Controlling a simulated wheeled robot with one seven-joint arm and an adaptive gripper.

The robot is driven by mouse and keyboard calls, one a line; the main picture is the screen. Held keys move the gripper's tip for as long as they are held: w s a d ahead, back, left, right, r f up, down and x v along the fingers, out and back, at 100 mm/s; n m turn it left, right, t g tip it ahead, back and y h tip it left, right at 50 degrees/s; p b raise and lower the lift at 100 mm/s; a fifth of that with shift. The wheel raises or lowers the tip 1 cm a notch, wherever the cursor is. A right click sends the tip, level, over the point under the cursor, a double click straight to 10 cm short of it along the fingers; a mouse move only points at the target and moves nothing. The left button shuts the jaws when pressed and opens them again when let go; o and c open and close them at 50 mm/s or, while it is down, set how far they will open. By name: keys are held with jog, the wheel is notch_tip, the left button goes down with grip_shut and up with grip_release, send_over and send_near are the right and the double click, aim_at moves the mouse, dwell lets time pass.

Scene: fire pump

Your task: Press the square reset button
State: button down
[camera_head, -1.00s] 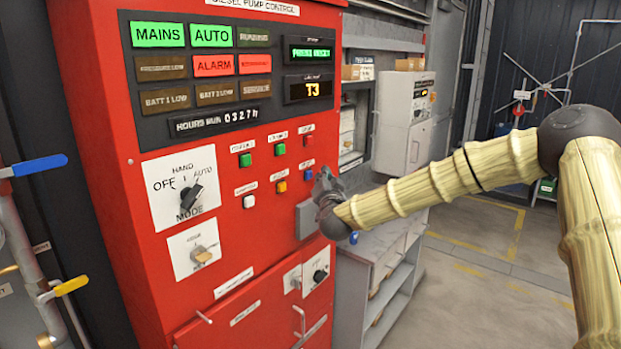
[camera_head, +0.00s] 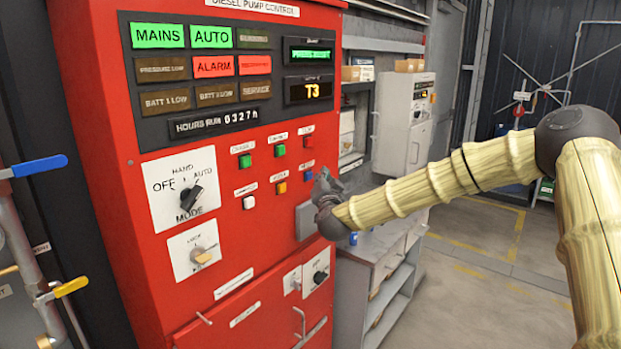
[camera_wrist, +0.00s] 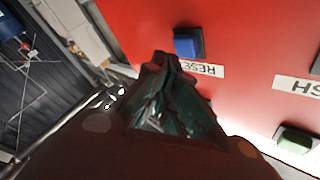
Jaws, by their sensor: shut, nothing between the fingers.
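The blue square reset button (camera_head: 308,175) is on the red panel, in the right column of the lower button row. In the wrist view the blue button (camera_wrist: 188,42) shows near the top middle, with its label, partly hidden by my finger and reading "RESE" upside down, beside it. My gripper (camera_head: 322,176) is just right of the button in the head view. In the wrist view its fingers (camera_wrist: 166,60) are shut and empty, with the tips just below the button in the picture. I see no clear contact; the exact gap is hard to tell.
Other buttons sit close by: red (camera_head: 308,141), yellow (camera_head: 281,188), white (camera_head: 249,202) and green ones (camera_head: 280,150). A grey shelf unit (camera_head: 385,270) stands to the right, with open floor beyond.

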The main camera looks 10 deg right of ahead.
jog(key=shift+w+a, duration=0.1)
jog(key=shift+w, duration=0.05)
dwell(0.5)
jog(key=shift+w+a, duration=0.2)
jog(key=shift+w+a+b, duration=0.3)
jog(key=shift+w+b, duration=0.1)
dwell(1.2)
dwell(0.4)
jog(key=shift+s+d, duration=0.55)
jog(key=shift+s, duration=0.2)
jog(key=s+d, duration=0.1)
jog(key=s, duration=0.1)
jog(key=s+d+b, duration=0.1)
jog(key=s+d, duration=0.1)
dwell(0.5)
dwell(0.4)
